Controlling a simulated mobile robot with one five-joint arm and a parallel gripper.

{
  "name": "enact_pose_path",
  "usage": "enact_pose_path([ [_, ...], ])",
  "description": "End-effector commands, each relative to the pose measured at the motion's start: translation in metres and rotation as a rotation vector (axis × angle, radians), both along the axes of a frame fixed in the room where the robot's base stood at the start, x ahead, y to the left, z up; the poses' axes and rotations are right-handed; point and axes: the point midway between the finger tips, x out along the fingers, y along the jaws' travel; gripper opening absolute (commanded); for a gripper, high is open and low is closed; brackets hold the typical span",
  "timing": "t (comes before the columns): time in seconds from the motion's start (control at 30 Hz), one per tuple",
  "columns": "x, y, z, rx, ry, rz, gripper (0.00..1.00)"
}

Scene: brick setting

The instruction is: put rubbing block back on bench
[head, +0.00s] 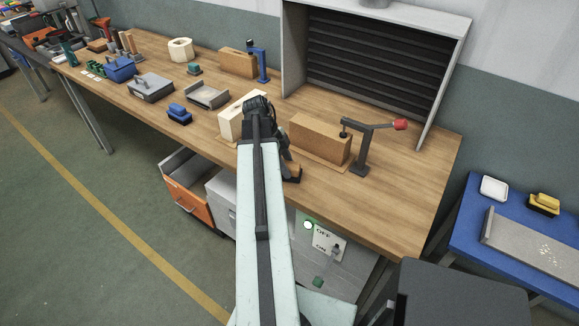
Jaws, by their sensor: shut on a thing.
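My arm reaches out over the front edge of the wooden bench (400,205). My gripper (284,158) is at the bench's front middle and shut on a small dark block with a brown-orange end (293,173), most likely the rubbing block. My wrist and arm hide most of it. I cannot tell whether its underside touches the bench top.
A clamp with a red knob (400,124) stands right of the brown block. A blue-topped block (179,114), grey trays (151,87) and a blue caddy (121,68) are at left. A louvred cabinet (375,62) stands behind. A blue table (467,235) is at right.

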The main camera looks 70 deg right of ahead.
Motion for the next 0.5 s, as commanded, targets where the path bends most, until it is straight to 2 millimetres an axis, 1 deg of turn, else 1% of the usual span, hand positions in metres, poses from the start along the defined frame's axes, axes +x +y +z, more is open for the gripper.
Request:
enact_pose_path([
  [0.03,-0.0007,-0.0003,-0.0025,0.0,0.0,-0.001,0.09],
  [0.2,-0.0016,-0.0008,0.0002,0.0,0.0,-0.002,0.09],
  [0.33,-0.0023,-0.0012,-0.0048,0.0,0.0,-0.004,0.09],
  [0.37,-0.0024,-0.0013,-0.0032,0.0,0.0,-0.004,0.5],
  [0.4,-0.0025,-0.0014,-0.0028,0.0,0.0,-0.004,0.61],
  [0.43,-0.0025,-0.0013,-0.0028,0.0,0.0,-0.004,0.64],
  [0.5,-0.0027,-0.0014,-0.0028,0.0,0.0,-0.005,0.64],
])
